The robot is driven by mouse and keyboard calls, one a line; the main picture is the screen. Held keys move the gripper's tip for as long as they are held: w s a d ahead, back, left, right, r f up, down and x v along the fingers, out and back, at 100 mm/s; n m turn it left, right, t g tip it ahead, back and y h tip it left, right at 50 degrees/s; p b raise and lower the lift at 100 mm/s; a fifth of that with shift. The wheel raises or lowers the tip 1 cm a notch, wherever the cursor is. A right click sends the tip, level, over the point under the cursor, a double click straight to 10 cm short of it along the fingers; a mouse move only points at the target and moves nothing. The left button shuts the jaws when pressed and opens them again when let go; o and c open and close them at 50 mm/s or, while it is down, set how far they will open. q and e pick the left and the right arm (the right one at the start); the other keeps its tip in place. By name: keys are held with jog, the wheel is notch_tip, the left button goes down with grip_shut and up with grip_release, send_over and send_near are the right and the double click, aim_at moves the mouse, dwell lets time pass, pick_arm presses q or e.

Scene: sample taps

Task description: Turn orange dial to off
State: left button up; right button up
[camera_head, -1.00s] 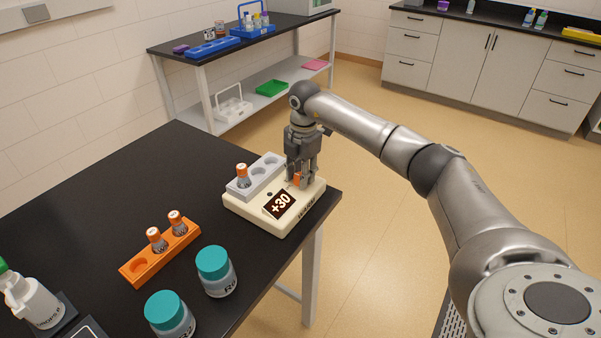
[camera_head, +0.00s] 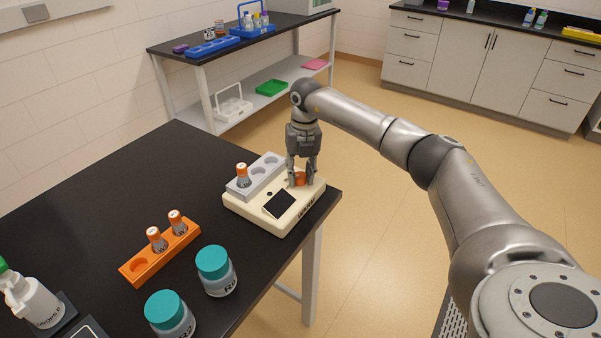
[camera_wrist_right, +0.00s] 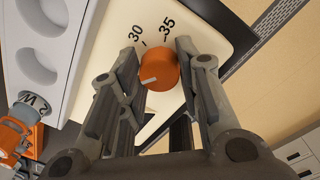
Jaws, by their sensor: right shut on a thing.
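The orange dial (camera_head: 300,179) sits on the cream device (camera_head: 290,222) near the table's right corner. My right gripper (camera_head: 301,180) points down over the device, shut on the dial with one finger on each side. In the right wrist view the dial (camera_wrist_right: 159,69) stands between the fingertips (camera_wrist_right: 160,72). Its white mark points left and slightly down, away from the printed 30 and 35. The device's display (camera_head: 279,204) is black and shows no number. My left gripper is not in view.
A grey block (camera_head: 259,174) on the device holds one orange-capped vial (camera_head: 242,176). An orange rack (camera_head: 158,262) with two vials and two teal-lidded jars (camera_head: 217,278) stand nearer on the black table (camera_head: 95,192). The table's left middle is clear.

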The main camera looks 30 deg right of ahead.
aim_at(303, 174)
jog(key=shift+n, duration=1.2)
jog(key=o, duration=1)
jog(key=shift+r, duration=0.1)
jog(key=r, duration=1.2)
jog(key=shift+d, duration=0.35)
jog(key=shift+f, duration=0.1)
